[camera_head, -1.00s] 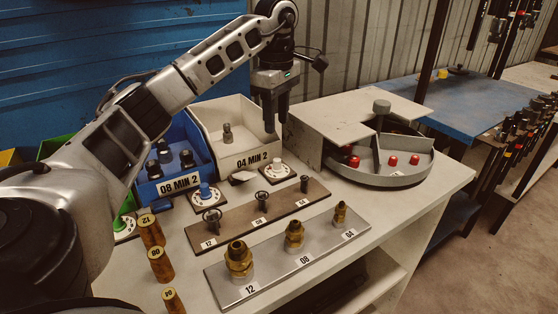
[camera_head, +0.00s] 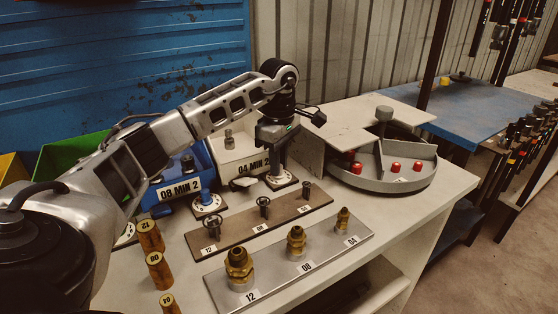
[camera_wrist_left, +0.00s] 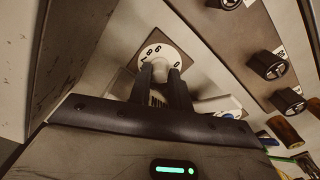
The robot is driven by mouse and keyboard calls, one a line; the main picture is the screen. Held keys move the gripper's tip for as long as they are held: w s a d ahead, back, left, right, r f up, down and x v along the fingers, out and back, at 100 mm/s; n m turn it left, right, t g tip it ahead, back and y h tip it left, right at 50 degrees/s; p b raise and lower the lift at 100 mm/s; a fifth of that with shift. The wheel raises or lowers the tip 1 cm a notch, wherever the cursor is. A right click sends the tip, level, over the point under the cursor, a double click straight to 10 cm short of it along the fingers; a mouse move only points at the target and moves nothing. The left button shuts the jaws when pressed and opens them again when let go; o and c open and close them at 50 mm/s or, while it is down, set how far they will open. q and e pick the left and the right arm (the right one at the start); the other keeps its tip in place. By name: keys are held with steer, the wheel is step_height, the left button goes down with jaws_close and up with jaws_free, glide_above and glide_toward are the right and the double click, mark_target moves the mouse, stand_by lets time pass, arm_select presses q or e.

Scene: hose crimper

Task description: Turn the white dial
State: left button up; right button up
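The white dial (camera_head: 280,180) sits on a small brown base in front of the white bin marked 04 MIN 2 (camera_head: 240,172). In the left wrist view its numbered white face (camera_wrist_left: 160,50) shows just past my fingertips. My left gripper (camera_head: 276,174) points down over the dial, with its fingertips low at the knob. In the left wrist view the two fingers (camera_wrist_left: 161,70) stand apart, one on each side of the knob. Whether they touch it I cannot tell. The fingers hide part of the dial. My right gripper is not in view.
A blue-knobbed dial (camera_head: 208,203) stands to the left, before the blue bin (camera_head: 161,205). A brown board (camera_head: 235,232) with several black fittings and a grey plate (camera_head: 330,252) with brass fittings lie in front. A round grey tray (camera_head: 425,180) with red parts stands right.

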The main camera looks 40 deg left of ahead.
arm_select(q)
jaws_close()
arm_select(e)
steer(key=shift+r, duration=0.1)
arm_select(q)
steer(key=n+p, duration=0.2)
steer(key=shift+r+n, duration=0.15)
steer(key=shift+n, duration=0.15)
steer(key=n+p, duration=0.2)
steer(key=n, duration=0.3)
steer(key=shift+p, duration=0.35)
steer(key=n+p, duration=0.1)
steer(key=n, duration=0.2)
steer(key=shift+n, duration=0.5)
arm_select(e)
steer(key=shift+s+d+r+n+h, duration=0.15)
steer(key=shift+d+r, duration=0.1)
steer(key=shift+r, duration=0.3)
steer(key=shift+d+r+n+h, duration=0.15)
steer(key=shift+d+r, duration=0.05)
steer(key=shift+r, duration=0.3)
